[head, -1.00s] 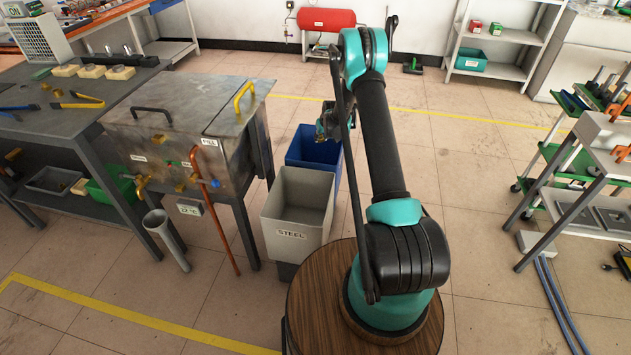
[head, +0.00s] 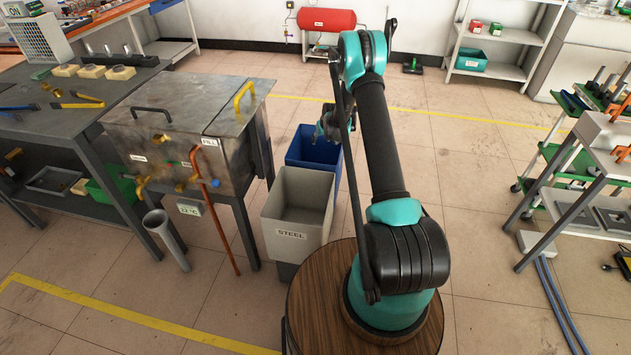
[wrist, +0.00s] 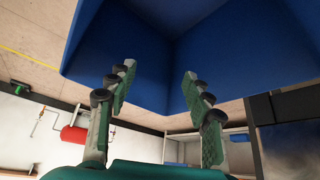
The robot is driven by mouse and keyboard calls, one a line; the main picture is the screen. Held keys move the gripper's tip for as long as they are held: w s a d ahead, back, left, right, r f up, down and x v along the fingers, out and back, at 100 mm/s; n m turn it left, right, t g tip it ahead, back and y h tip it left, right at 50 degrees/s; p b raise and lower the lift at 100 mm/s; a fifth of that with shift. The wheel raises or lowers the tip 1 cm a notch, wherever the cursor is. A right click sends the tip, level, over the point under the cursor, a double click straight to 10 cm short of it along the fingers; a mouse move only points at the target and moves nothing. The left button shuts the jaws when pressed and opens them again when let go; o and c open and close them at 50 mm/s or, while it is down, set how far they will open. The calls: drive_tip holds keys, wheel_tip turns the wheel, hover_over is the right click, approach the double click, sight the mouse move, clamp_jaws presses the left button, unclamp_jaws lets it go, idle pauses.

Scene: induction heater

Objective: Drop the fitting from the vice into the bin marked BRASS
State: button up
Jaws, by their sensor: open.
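My gripper (head: 325,132) hangs over the blue bin (head: 303,150) behind the grey bin, partly hidden by my own arm. In the wrist view its two green-padded fingers (wrist: 158,75) are apart with nothing between them. The blue bin's walls (wrist: 215,60) fill the upper part of that view. No BRASS marking is readable on it; its front is mostly hidden by the grey bin. I cannot see the fitting in either current view, and most of the blue bin's inside is hidden in the head view.
The grey bin marked STEEL (head: 290,235) stands in front of the blue bin. A metal tank (head: 190,130) with an orange pipe is close on the left. A workbench (head: 50,110) is farther left, a tool trolley (head: 590,150) at right.

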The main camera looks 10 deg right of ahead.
drive_tip(key=v, duration=1.2)
drive_tip(key=shift+s, duration=0.1)
drive_tip(key=s+d+r+m, duration=0.1)
drive_tip(key=s+r, duration=0.6)
drive_tip(key=s, duration=0.3)
drive_tip(key=s+r, duration=0.7)
drive_tip(key=s, duration=0.4)
drive_tip(key=s+d+m+g+h, duration=0.1)
drive_tip(key=s, duration=2.6)
drive_tip(key=shift+d+f+g, duration=0.2)
drive_tip(key=shift+d+g, duration=0.1)
drive_tip(key=shift+s+a, duration=0.1)
drive_tip(key=shift+a, duration=0.05)
